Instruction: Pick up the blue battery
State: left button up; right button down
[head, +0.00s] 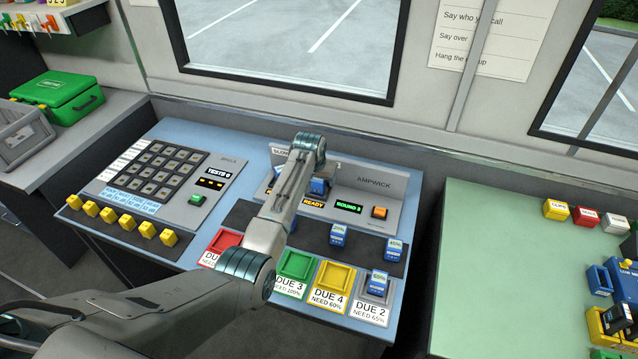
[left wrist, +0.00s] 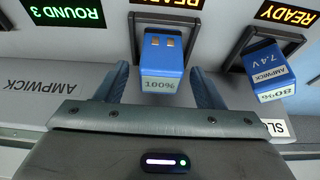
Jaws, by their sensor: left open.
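A blue battery (left wrist: 162,58) marked 100% sits in a charger slot in the left wrist view. My left gripper (left wrist: 160,72) is open, with one finger on each side of this battery; I cannot tell whether they touch it. A second blue battery (left wrist: 268,72), marked 80%, sits in the neighbouring slot. In the head view a blue battery (head: 319,187) shows in the Ampwick charger (head: 385,190), beside my left wrist, which hides part of the charger. More blue batteries stand on the dark strip (head: 338,235) and in the grey DUE 2 tray (head: 376,283). My right gripper is out of view.
Red, green and yellow DUE trays (head: 335,276) line the blue desk's front edge. A panel of dark keys (head: 155,168) and several yellow knobs (head: 108,214) are at left. A green table (head: 490,250) at right holds coloured blocks and devices; its left part is clear.

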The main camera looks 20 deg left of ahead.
pick_arm(q)
jog(key=shift+c, duration=0.4)
jog(key=c, duration=1.1)
